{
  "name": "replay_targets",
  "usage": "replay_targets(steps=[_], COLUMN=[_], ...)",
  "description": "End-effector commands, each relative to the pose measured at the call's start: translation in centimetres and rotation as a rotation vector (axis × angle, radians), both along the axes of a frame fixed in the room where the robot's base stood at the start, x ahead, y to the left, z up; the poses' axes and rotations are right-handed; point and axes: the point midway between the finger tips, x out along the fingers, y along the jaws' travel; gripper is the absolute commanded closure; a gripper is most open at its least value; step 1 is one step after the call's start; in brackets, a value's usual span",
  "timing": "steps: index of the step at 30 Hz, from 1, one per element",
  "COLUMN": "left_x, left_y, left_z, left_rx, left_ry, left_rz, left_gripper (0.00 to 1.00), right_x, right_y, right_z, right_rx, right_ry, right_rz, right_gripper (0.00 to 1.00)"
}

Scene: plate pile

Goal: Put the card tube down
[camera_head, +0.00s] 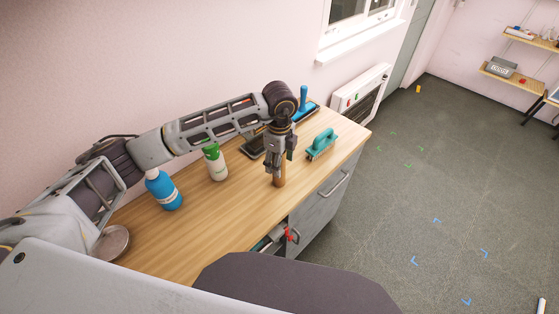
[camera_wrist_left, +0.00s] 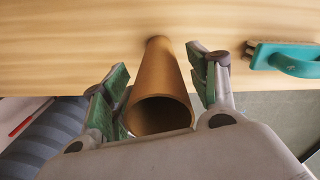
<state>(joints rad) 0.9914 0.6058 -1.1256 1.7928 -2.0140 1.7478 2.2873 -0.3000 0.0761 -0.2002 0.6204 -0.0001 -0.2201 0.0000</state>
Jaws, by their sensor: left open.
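The brown card tube (camera_head: 279,181) stands upright on the wooden worktop near its front edge. In the left wrist view I look down into the open top of the card tube (camera_wrist_left: 158,112), with its foot on the wood. My left gripper (camera_head: 275,165) points down at the tube from above. In the left wrist view the fingers of my left gripper (camera_wrist_left: 165,85) are open, one on each side of the tube. The right finger is clear of it; the left finger lies close, and I cannot tell if it touches. My right gripper is not in view.
On the worktop (camera_head: 235,200) are a teal-handled brush (camera_head: 322,144), a green-capped white bottle (camera_head: 215,163), a blue bottle (camera_head: 163,190), a dark tray (camera_head: 252,146) and a metal bowl (camera_head: 112,243). An open drawer (camera_head: 275,240) holds tools below the front edge.

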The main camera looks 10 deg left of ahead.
Motion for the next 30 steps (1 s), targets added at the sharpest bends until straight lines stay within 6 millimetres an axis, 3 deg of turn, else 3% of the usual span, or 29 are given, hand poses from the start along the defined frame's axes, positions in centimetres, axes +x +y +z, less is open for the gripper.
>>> replay_targets(steps=[11, 30], left_x=[0.1, 0.0], left_y=[0.0, -0.1], left_z=[1.0, 9.8], left_rx=[-0.001, -0.001], left_ry=[-0.003, -0.003], left_rz=[0.0, 0.0], left_gripper=[0.41, 0.41], right_x=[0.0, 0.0], right_y=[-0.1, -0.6], right_z=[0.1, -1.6], right_rx=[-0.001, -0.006], right_ry=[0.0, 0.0], right_rz=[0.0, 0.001], right_gripper=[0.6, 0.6])
